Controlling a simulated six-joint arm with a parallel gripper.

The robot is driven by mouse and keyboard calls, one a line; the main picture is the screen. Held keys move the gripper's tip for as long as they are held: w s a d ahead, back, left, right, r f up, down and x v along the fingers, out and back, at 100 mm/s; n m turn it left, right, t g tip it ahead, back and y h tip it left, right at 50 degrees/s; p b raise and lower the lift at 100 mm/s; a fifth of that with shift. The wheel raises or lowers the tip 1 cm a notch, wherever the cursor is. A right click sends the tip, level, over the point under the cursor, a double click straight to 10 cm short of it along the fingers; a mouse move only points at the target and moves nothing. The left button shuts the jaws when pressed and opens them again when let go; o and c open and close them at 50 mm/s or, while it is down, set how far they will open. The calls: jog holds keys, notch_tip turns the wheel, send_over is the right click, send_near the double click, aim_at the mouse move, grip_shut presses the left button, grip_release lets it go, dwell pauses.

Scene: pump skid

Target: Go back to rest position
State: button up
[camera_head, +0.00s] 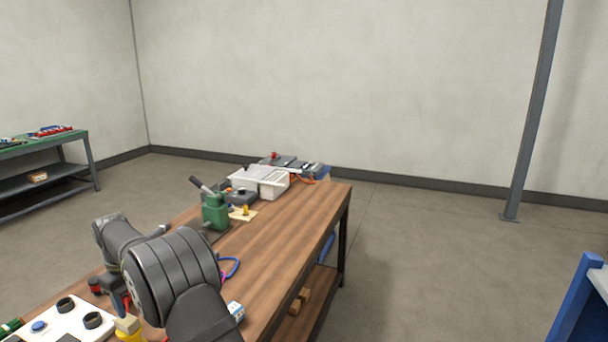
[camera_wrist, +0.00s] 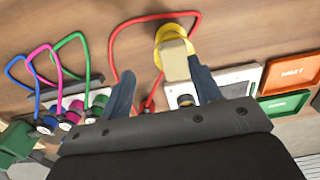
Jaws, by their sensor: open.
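My gripper (camera_wrist: 160,66) shows in the wrist view with its two fingers spread apart and nothing clearly held between them. A yellow round piece with a beige block (camera_wrist: 174,58) lies just beyond the fingers, close to the right one; I cannot tell whether they touch. A red cable (camera_wrist: 113,40) loops over the wooden bench around the fingers. In the head view my arm reaches over the near end of the workbench (camera_head: 285,225), and its links hide most of the gripper. The beige block on yellow (camera_head: 128,324) shows there too, at the bottom.
Blue, magenta and green cables (camera_wrist: 50,62) loop at the left in the wrist view. A green pump with a lever (camera_head: 214,210) and white bins (camera_head: 262,180) stand farther along the bench. A white panel (camera_head: 65,325) is at the near left.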

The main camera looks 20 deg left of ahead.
jog(key=w+d+r, duration=0.5)
jog(key=d, duration=0.2)
jog(key=w+d+f, duration=0.3)
jog(key=w+f, duration=0.6)
jog(key=w, duration=0.5)
jog(key=shift+m, duration=0.4)
jog(key=s+a+f, duration=0.1)
jog(key=a+f, duration=0.1)
jog(key=a, duration=0.1)
jog(key=s+a+f, duration=0.2)
jog(key=a+f, duration=0.1)
jog(key=a, duration=0.1)
jog(key=s+a+f, duration=0.1)
jog(key=a+f, duration=0.2)
jog(key=shift+s+a+f, duration=0.2)
jog(key=shift+s, duration=0.2)
jog(key=shift+f, duration=0.7)
